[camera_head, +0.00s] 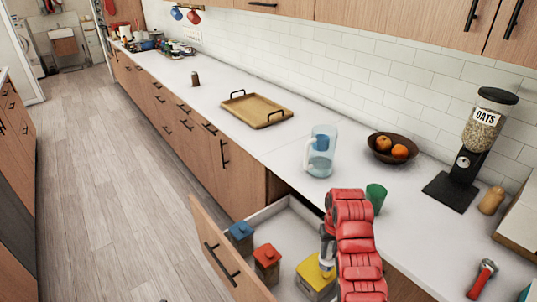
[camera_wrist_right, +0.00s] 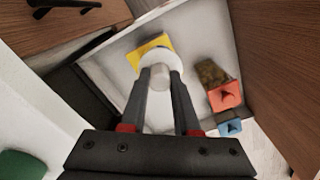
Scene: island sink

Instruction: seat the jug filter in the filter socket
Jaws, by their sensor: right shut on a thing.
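My right gripper (camera_head: 327,258) hangs over the open drawer and is shut on a white cylindrical piece that looks like the jug filter. The filter shows between the fingers in the wrist view (camera_wrist_right: 159,72), with its wide white end away from the palm. It is in front of a yellow-lidded canister (camera_head: 313,269); whether they touch I cannot tell. The clear jug (camera_head: 320,165) stands upright on the counter, beyond the gripper. A blue insert (camera_head: 321,142) in its upper part looks like the filter socket. My left gripper is not in view.
The open drawer (camera_head: 272,211) also holds blue-lidded (camera_head: 240,231) and red-lidded (camera_head: 267,254) canisters. A green cup (camera_head: 376,196) stands close beside my right arm. A fruit bowl (camera_head: 381,155) and oats dispenser (camera_head: 468,160) are right of the jug; a wooden tray (camera_head: 258,107) lies left.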

